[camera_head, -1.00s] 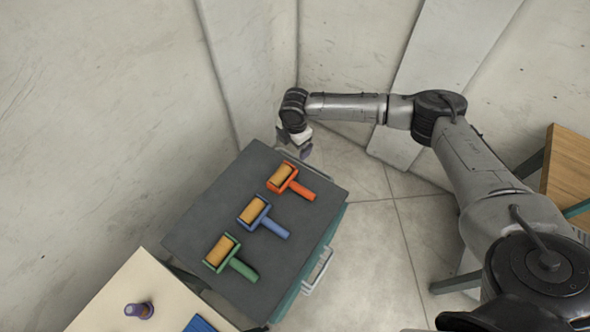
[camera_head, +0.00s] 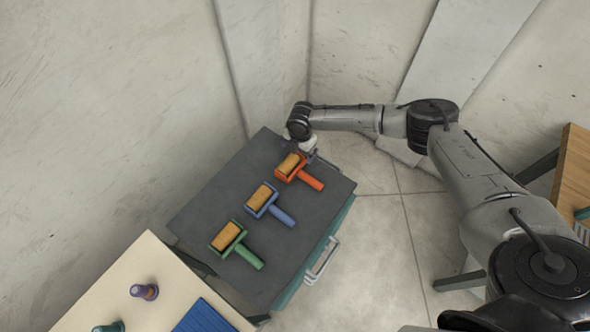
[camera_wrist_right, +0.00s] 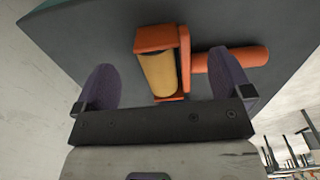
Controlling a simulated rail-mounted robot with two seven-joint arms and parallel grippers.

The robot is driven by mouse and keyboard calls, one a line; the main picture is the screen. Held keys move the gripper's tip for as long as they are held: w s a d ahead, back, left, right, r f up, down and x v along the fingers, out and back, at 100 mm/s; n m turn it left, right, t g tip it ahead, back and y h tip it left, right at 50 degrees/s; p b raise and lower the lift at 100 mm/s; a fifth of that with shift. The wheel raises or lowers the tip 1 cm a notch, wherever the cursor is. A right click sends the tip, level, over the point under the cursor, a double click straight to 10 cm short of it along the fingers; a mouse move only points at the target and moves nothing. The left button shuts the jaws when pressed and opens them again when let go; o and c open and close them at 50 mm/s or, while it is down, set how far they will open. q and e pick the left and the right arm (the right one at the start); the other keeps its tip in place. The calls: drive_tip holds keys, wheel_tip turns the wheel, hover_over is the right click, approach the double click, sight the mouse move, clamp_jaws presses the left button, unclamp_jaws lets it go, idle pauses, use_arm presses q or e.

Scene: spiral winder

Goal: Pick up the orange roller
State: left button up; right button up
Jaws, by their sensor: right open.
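The orange roller (camera_head: 297,171) lies on the dark grey cart top, at the far right of a row of rollers. It has an orange frame and handle and a tan roll. My right gripper (camera_head: 311,152) is just beyond the roller, close to its frame. In the right wrist view, the gripper (camera_wrist_right: 167,85) is open, with its two purple fingers apart. The roller (camera_wrist_right: 158,72) shows ahead between and beyond the fingers, its handle pointing right past the right finger. Whether a finger touches it cannot be told. My left gripper is not in view.
A blue roller (camera_head: 264,199) and a green roller (camera_head: 229,237) lie on the same cart top (camera_head: 215,190). A beige table (camera_head: 110,290) with a purple-topped object (camera_head: 145,291) and a blue ribbed mat (camera_head: 207,317) is at lower left. A wall stands behind the cart.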

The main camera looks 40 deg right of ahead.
sight(298, 156)
drive_tip(key=shift+a+f, duration=0.1)
drive_tip(key=shift+f, duration=2.5)
drive_tip(key=c, duration=1.1)
